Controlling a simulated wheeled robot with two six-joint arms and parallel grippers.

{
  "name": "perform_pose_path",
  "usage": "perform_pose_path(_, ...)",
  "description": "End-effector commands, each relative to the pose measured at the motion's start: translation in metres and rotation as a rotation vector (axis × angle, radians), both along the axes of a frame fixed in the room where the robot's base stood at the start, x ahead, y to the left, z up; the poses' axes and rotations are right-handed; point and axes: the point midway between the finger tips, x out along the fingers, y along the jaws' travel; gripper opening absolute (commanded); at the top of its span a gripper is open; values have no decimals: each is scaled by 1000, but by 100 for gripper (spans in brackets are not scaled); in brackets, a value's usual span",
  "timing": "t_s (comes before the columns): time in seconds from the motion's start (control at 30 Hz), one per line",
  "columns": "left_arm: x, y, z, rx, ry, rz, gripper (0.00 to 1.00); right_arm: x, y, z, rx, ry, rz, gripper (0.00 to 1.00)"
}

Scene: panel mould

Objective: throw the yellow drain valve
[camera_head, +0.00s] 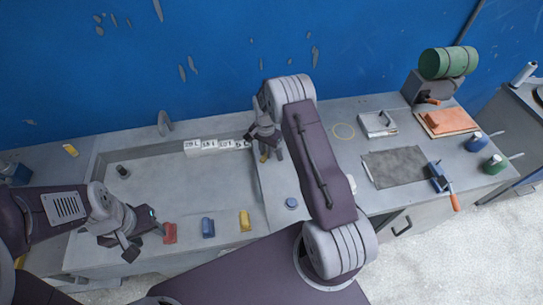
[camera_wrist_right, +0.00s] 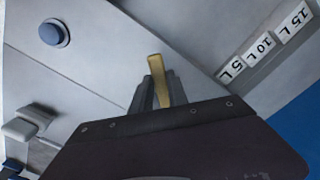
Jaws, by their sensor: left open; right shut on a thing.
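The yellow drain valve handle (camera_head: 263,157) shows at the tip of my right gripper (camera_head: 266,146), by the right end of the sink-like basin (camera_head: 130,157). In the right wrist view my right gripper (camera_wrist_right: 157,92) is shut on the yellow handle (camera_wrist_right: 155,62), which sticks out past the fingertips. The valve's body is hidden. My left gripper (camera_head: 140,240) is open and empty above the basin's front left part, left of a red block (camera_head: 170,233).
White volume labels (camera_head: 216,146) line the basin's back edge. A blue block (camera_head: 208,227) and a yellow block (camera_head: 244,220) lie at the front. A blue round knob (camera_head: 291,203) sits right of the basin.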

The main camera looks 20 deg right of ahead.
Motion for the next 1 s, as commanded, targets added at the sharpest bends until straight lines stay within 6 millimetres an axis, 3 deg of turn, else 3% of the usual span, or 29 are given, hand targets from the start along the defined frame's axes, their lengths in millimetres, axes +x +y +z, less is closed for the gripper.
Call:
perform_pose_path(0.03, 0, 0, -7, 0, 0, 0, 46, 9, 0, 0, -3, -19, -41, 0)
perform_pose_path(0.6, 0, 0, -38, 0, 0, 0, 46, 42, 9, 0, -1, -16, -564, 0)
perform_pose_path(1.0, 0, 0, -50, 0, 0, 0, 46, 60, 7, 2, 0, -13, -796, 0)
